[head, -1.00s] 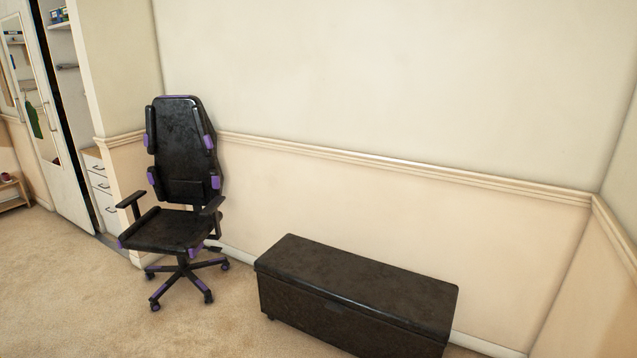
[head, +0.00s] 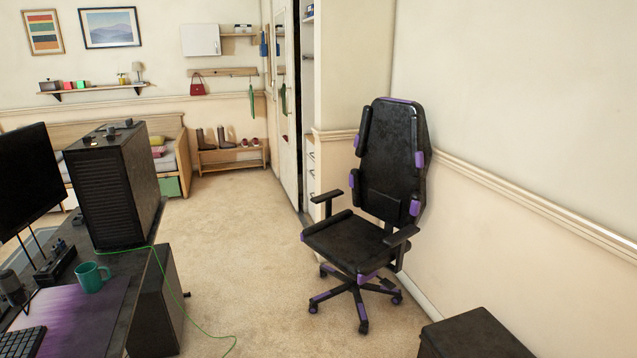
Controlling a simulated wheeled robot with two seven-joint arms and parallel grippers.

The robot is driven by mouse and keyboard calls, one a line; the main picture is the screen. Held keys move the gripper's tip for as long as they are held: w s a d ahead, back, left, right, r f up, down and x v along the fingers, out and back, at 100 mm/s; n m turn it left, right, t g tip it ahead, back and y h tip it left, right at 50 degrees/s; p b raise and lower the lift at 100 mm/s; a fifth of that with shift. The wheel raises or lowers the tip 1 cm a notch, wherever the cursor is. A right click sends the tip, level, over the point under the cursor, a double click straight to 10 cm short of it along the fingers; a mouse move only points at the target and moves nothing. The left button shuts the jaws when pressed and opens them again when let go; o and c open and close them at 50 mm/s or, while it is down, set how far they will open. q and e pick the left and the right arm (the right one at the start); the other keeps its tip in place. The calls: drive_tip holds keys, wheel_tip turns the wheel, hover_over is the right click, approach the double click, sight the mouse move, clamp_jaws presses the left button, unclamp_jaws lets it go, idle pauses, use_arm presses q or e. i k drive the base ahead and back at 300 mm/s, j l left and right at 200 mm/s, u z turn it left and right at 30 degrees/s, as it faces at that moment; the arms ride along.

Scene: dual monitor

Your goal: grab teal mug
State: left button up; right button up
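The teal mug (head: 91,277) stands upright on the dark desk (head: 137,268) at the lower left of the head view. It is in front of the black computer tower, beside the far edge of a purple desk mat (head: 75,317). Its handle points to the right. Neither of my grippers shows in the view.
The computer tower (head: 115,190) and a monitor (head: 25,180) stand on the desk, with a keyboard (head: 22,342) in front. A green cable (head: 186,313) hangs to the floor. A black-purple chair (head: 380,200) and dark chest (head: 475,338) stand right. Carpet between desk and chair is open.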

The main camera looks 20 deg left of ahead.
sight(89, 273)
drive_tip(key=i+j+u, duration=0.2)
drive_tip(key=u, duration=0.3)
drive_tip(key=i+u, duration=0.8)
drive_tip(key=u, duration=0.15)
drive_tip(key=i+l+u, duration=0.2)
drive_tip(key=i+u, duration=0.15)
drive_tip(key=u, duration=0.15)
drive_tip(key=i+l+u, duration=0.3)
drive_tip(key=u, duration=0.15)
drive_tip(key=i+l+u, duration=0.2)
drive_tip(key=l+u, duration=0.3)
drive_tip(key=j, duration=0.1)
